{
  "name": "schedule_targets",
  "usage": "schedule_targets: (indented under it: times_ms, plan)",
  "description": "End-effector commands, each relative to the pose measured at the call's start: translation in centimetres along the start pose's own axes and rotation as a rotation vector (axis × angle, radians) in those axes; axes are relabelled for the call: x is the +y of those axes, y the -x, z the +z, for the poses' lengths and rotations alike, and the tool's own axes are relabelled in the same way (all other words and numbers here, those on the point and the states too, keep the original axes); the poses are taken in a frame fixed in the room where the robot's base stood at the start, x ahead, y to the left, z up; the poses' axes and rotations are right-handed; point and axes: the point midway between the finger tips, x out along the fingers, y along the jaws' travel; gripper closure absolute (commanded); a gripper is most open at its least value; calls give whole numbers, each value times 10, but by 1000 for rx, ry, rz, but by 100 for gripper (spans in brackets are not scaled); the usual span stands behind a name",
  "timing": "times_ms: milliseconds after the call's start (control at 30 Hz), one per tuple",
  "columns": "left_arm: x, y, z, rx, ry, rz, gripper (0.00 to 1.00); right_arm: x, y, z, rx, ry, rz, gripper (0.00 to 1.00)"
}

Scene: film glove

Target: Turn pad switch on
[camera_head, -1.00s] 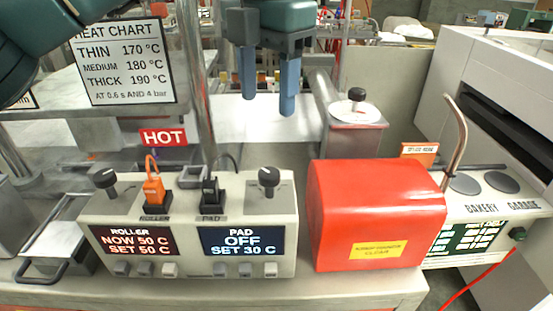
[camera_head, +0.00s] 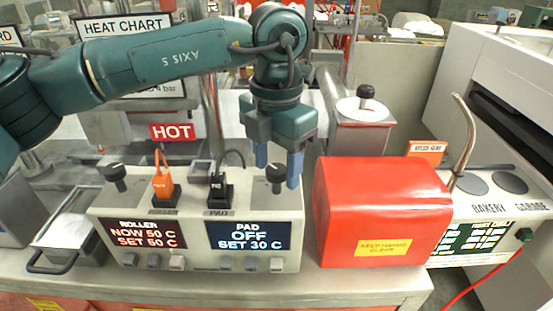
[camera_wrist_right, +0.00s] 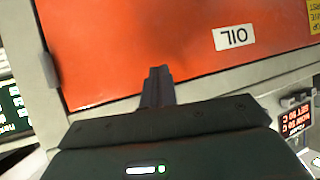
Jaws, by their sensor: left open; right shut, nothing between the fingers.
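A red cover (camera_head: 375,205) stands close to the box's right side. A HOT sign (camera_head: 172,132) stands behind. A panel labelled OIL (camera_wrist_right: 190,40) fills the right wrist view.

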Motion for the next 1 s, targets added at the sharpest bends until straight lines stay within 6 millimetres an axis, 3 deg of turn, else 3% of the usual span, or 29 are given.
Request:
schedule_targets:
  times_ms: [100,633,1000]
  plan:
    - [0,0,0,0,0,0,47,0,0,0,1,0,0,100]
    - [0,0,0,0,0,0,90,0,0,0,0,0,-1,100]
    - [0,0,0,0,-63,0,91,0,-2,4,0,-1,-5,100]
